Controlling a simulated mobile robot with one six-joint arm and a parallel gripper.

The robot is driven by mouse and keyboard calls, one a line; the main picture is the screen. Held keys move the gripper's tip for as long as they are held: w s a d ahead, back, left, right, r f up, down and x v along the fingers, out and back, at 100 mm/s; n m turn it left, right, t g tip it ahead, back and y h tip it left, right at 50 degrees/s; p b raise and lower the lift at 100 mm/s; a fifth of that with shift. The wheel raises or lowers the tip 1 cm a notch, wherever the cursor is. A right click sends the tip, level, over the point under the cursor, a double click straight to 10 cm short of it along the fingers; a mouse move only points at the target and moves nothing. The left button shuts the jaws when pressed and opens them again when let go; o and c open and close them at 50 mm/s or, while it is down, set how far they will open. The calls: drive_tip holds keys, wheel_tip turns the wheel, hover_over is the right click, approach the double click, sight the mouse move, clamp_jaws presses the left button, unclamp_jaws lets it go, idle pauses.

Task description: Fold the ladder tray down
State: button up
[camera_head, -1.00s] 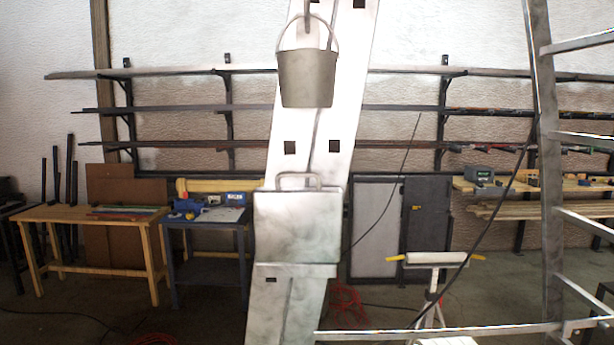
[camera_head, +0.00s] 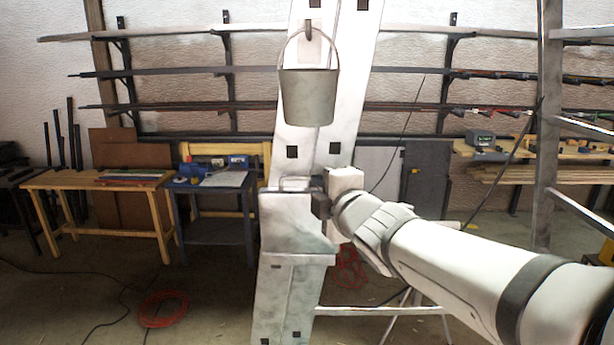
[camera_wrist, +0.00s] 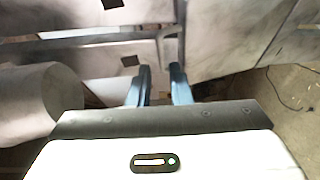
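The ladder tray (camera_head: 287,222) is a grey metal panel standing upright against the ladder's broad pale upright (camera_head: 303,130). A bar handle (camera_head: 285,186) sits on its top edge. My gripper (camera_head: 318,193) is at the right end of this handle, coming in from the right. In the wrist view, my gripper's two blue-grey fingers (camera_wrist: 160,84) are apart. The bent end of the handle (camera_wrist: 162,48) lies close to the gap between them. I cannot tell whether either finger touches it. My arm and gripper hide the tray's right side.
A metal bucket (camera_head: 307,95) hangs on a hook above the tray. Ladder rails with rungs (camera_head: 545,150) stand at the right. Workbenches (camera_head: 100,183) stand behind at the left, with wall shelves (camera_head: 180,72) above. A red cable (camera_head: 163,309) lies on the floor.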

sight(305, 179)
drive_tip(key=x, duration=0.6)
drive_tip(key=shift+p, duration=0.3)
drive_tip(key=shift+c, duration=0.4)
clamp_jaws()
